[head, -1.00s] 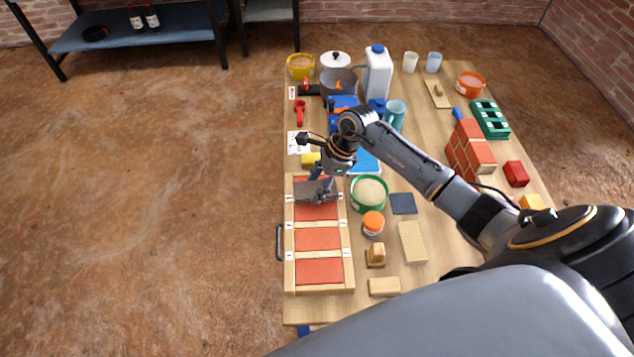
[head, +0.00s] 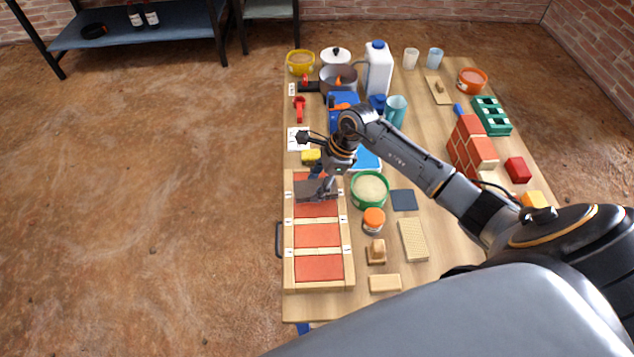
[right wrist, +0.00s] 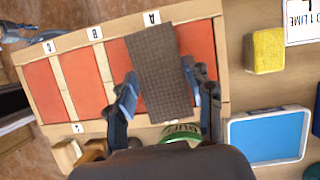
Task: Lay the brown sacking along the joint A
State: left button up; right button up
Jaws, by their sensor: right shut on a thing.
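The brown sacking (right wrist: 158,70) is a dark woven strip in the right wrist view. It runs from by the label A (right wrist: 151,17) across the framed board (right wrist: 85,128) of red panels, covering the joint there. My right gripper (right wrist: 168,88) has a finger on each side of the strip and is shut on it. In the head view the sacking (head: 308,192) lies across the far part of the board, under my right gripper (head: 326,186). I cannot tell if it fully touches the board. Joints B and C are bare. My left gripper is out of view.
A green tub (head: 369,190) stands close to the right of the board, with an orange-lidded jar (head: 373,221) nearer. A yellow sponge (right wrist: 264,50) and a blue tray (right wrist: 268,138) lie beyond the far end. The brick wall piece (head: 468,150) stands further right.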

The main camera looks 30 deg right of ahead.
jog(key=shift+f, duration=0.2)
jog(key=o, duration=1.1)
jog(key=shift+r, duration=0.1)
jog(key=v, duration=0.7)
jog(key=shift+d+r, duration=0.2)
jog(key=shift+r, duration=0.15)
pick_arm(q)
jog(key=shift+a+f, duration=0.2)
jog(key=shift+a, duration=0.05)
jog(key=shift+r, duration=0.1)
pick_arm(e)
jog(key=shift+r, duration=0.1)
